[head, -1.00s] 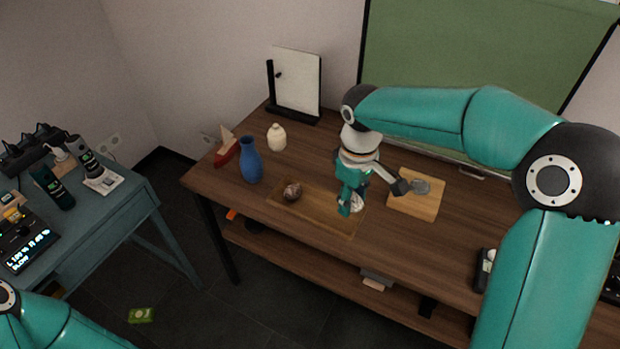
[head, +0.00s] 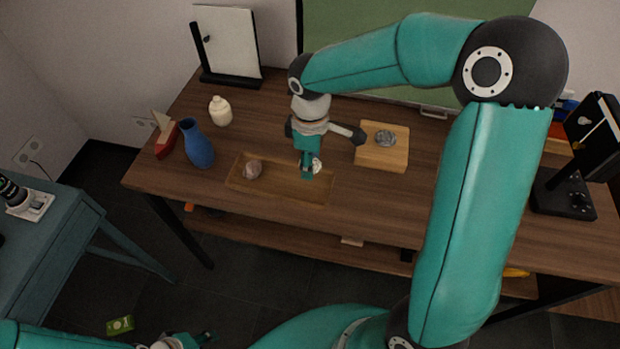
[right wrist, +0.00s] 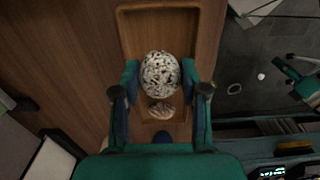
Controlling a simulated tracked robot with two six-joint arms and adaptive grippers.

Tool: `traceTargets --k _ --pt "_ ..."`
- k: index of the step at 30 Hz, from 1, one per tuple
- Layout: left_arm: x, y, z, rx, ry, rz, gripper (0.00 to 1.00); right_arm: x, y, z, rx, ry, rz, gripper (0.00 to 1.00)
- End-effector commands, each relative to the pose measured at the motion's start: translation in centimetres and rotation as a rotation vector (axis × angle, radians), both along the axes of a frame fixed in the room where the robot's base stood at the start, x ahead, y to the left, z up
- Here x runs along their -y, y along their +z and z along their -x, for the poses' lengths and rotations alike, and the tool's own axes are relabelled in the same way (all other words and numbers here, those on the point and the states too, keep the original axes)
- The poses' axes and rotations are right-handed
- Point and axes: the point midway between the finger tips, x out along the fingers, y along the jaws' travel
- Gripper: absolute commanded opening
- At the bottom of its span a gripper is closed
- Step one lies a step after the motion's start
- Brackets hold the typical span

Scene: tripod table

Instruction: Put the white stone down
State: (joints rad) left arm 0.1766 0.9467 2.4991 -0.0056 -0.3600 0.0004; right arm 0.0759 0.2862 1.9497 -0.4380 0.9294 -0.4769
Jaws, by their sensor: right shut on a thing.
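The white stone, speckled black, is between the fingers of my right gripper (right wrist: 160,85) in the right wrist view (right wrist: 160,72). In the head view a pale edge of the stone (head: 317,166) shows beside the right gripper (head: 307,171), which is shut on it at the right part of a shallow wooden tray (head: 240,189). I cannot tell whether the stone touches the tray floor. A brown stone (head: 253,169) lies in the tray's left part. My left gripper (head: 200,338) is partly in view at the bottom edge, its fingers unclear.
A blue vase (head: 197,145), a cream jar (head: 220,111) and a red-and-tan object (head: 165,138) stand left of the tray. A light wooden board (head: 380,160) with a grey round piece (head: 385,138) lies to the right. Bare tabletop lies in front of the board.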

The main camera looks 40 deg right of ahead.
Motion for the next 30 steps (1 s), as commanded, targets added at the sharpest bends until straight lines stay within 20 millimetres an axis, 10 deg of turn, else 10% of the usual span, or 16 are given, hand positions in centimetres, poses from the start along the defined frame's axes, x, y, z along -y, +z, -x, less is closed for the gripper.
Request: traceTargets --k 16,29,30 --pt "0.0 -0.6 0.0 0.0 0.0 0.0 0.4 0.1 -6.4 0.1 -0.003 -0.003 0.0 0.06" --pt "0.0 -1.0 0.0 0.0 0.0 0.0 0.4 0.1 -7.3 0.0 0.001 -0.004 0.0 0.06" --pt "0.0 -0.9 0.0 0.0 0.0 0.0 0.4 0.1 -7.2 0.0 0.001 -0.004 0.0 0.48"
